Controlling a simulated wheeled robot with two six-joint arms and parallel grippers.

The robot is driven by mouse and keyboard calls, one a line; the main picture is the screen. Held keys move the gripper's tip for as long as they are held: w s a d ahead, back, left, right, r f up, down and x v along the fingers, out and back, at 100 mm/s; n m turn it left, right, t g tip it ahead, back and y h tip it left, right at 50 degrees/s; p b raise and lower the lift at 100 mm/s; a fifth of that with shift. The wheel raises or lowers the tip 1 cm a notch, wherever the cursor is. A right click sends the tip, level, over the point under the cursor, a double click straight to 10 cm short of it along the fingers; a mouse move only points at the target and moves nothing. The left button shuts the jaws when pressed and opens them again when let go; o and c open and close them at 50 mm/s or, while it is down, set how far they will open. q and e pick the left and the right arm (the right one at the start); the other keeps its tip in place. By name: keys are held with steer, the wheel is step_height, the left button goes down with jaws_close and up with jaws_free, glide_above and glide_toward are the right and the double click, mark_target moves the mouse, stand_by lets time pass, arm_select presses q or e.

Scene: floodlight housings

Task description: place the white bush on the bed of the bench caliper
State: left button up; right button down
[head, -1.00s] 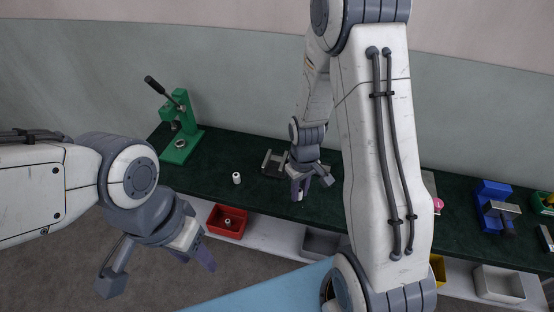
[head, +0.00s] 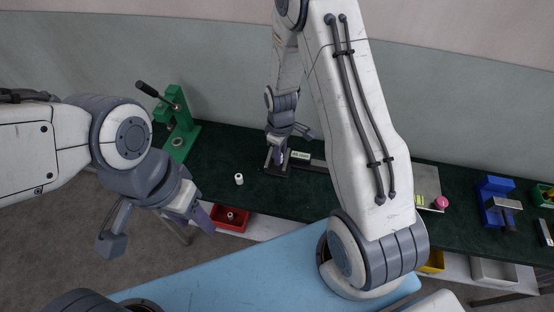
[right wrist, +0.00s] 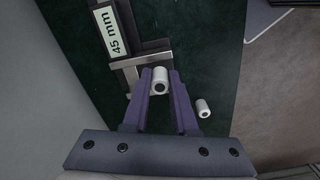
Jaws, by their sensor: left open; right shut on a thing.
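My right gripper (head: 277,158) is over the left end of the bench caliper (head: 306,162). In the right wrist view it is shut on a white bush (right wrist: 160,80), held between the purple fingertips with its bore facing the camera. The bush is close to the caliper's grey jaws (right wrist: 141,58); I cannot tell whether it touches the bed. The caliper's label reads 45 mm. A second white bush (head: 239,179) stands on the green bench top, and it also shows in the right wrist view (right wrist: 203,108). My left gripper (head: 200,213) is open and empty, in front of the bench.
A green press (head: 178,125) stands at the left of the bench. A red bin (head: 231,217) with a small part hangs at the front edge. A blue vise-like device (head: 496,200) and a pink item (head: 441,202) are on the right. Bench around the second bush is clear.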

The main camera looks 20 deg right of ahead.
mark_target(277, 169)
steer(key=shift+w+a+f, duration=0.35)
steer(key=shift+a+f, duration=0.05)
step_height(277, 169, down, 3)
steer(key=shift+f+p, duration=0.1)
steer(key=shift+p, duration=0.5)
steer(key=shift+f, duration=0.35)
steer(key=shift+f, duration=0.1)
steer(key=c, duration=0.7)
jaws_free()
